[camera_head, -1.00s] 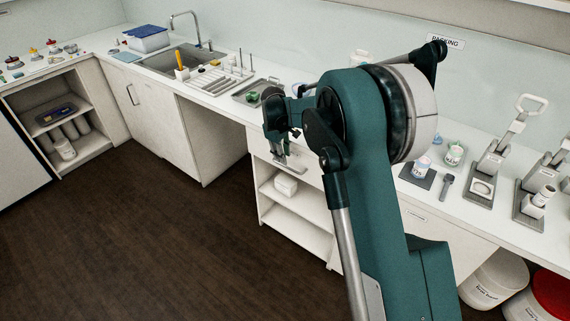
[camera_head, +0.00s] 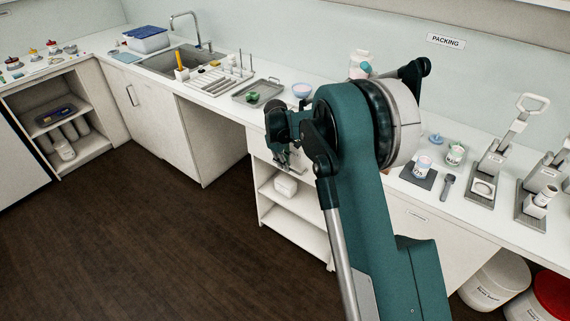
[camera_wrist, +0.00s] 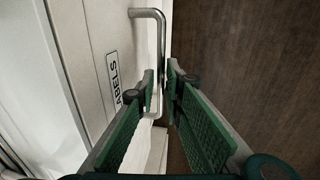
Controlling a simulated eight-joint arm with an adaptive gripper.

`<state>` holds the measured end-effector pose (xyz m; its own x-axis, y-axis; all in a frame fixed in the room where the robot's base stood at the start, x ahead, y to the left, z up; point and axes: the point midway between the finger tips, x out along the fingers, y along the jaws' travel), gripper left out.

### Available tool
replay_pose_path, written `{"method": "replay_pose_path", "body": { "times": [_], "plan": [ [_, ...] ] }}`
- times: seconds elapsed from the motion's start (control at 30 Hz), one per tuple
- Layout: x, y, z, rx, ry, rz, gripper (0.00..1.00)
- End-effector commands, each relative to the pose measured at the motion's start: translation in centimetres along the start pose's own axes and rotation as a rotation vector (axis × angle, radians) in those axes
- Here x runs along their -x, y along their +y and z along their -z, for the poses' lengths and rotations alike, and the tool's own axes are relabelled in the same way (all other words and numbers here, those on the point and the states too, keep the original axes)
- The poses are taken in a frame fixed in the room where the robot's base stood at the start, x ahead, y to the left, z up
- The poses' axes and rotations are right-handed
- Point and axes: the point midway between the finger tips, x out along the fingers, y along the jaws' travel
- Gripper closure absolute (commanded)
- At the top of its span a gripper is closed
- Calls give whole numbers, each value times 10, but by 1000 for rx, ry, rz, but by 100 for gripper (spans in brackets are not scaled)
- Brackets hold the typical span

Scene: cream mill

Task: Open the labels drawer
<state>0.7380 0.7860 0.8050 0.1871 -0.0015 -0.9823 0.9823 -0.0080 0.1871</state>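The labels drawer front (camera_wrist: 92,50) is a pale panel with a "LABELS" plate (camera_wrist: 114,80), at the left in the wrist view. It looks shut. Its metal bar handle (camera_wrist: 161,40) stands out from the panel. My gripper (camera_wrist: 161,78) has its two green-padded fingers on either side of the handle bar, with the bar between the fingertips. The fingers look apart, and I cannot tell whether either touches the bar. In the head view my gripper (camera_head: 287,150) is at the drawer front above the open shelves, and my arm hides much of the drawer.
Open shelves (camera_head: 290,215) with a white box are below the drawer. The counter (camera_head: 215,95) above carries a tray (camera_head: 257,92), a bowl (camera_head: 302,90) and a jar (camera_head: 360,62). Presses stand at the right. The dark floor (camera_head: 150,250) in front is clear.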

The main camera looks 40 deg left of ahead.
Motion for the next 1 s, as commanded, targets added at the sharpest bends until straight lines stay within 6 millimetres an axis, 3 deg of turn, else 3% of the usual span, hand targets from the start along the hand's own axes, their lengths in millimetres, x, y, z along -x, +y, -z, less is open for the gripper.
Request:
{"method": "replay_pose_path", "body": {
  "times": [0.37,0.57,0.77,1.0],
  "plan": [
    [0,-2,0,0,0,0,100],
    [3,-17,0,2,0,0,100],
    [10,-49,0,3,0,0,100],
    [21,-109,0,3,1,0,100]
  ]
}}
